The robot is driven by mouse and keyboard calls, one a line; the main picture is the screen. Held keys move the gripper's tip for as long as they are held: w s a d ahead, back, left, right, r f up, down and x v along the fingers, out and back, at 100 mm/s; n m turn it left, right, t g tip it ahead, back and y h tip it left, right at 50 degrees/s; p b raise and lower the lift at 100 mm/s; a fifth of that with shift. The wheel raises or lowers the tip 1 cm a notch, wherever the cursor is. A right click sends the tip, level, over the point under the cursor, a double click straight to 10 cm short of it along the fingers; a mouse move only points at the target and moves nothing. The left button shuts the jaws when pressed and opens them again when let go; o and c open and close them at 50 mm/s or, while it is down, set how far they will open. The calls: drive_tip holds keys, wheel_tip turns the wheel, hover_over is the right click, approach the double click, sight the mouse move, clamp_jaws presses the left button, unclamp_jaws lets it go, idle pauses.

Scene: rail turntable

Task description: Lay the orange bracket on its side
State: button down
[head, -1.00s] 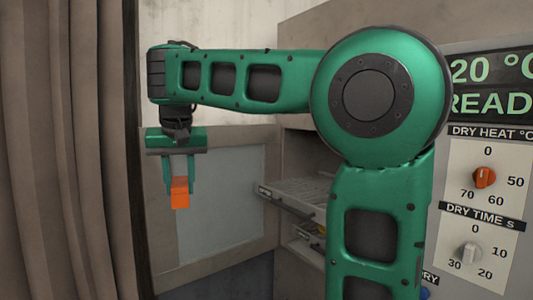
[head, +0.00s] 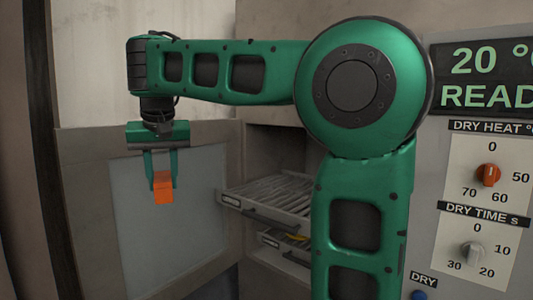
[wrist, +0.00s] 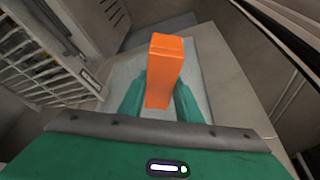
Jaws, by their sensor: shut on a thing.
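The orange bracket (head: 163,187) is between the fingers of my gripper (head: 160,178), which is shut on it. It hangs in the air in front of the open cabinet door. In the wrist view the bracket (wrist: 163,72) shows as an orange block standing out past the two green fingertips (wrist: 160,100). The part of it between the fingers is partly hidden.
An open door with a pale panel (head: 175,230) is behind my gripper. A slatted rack (head: 270,195) is pulled partly out of the cabinet, with a lower drawer (head: 285,245) beneath it. A control panel with a red-orange knob (head: 488,174) is at the right.

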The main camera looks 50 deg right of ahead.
drive_tip(key=w+d+f+n+g+h, duration=0.1)
drive_tip(key=w+d+f+n+g, duration=0.1)
drive_tip(key=d+n, duration=0.3)
drive_tip(key=w+d+f+n+g+h, duration=0.2)
drive_tip(key=d+n, duration=0.4)
drive_tip(key=d, duration=0.8)
drive_tip(key=w+d+f+n+g+h, duration=0.1)
drive_tip(key=w+d+n+g+h, duration=0.1)
drive_tip(key=d+n, duration=0.4)
drive_tip(key=shift+w+d+f+g, duration=0.2)
drive_tip(key=shift+d+g, duration=0.25)
drive_tip(key=shift+d, duration=0.55)
drive_tip(key=shift+w+d+f+g, duration=0.15)
drive_tip(key=shift+d+g, duration=0.3)
drive_tip(key=shift+d, duration=0.55)
drive_tip(key=s+d+r+n+t+h, duration=0.3)
drive_tip(key=d+r+n+t+h, duration=0.3)
drive_tip(key=d, duration=0.6)
drive_tip(key=shift+g+h, duration=0.4)
drive_tip(key=shift+g, duration=0.2)
drive_tip(key=shift+a+f, duration=0.1)
drive_tip(key=shift+f, duration=4.75)
drive_tip(key=shift+f, duration=0.35)
drive_tip(key=c, duration=1.2)
unclamp_jaws()
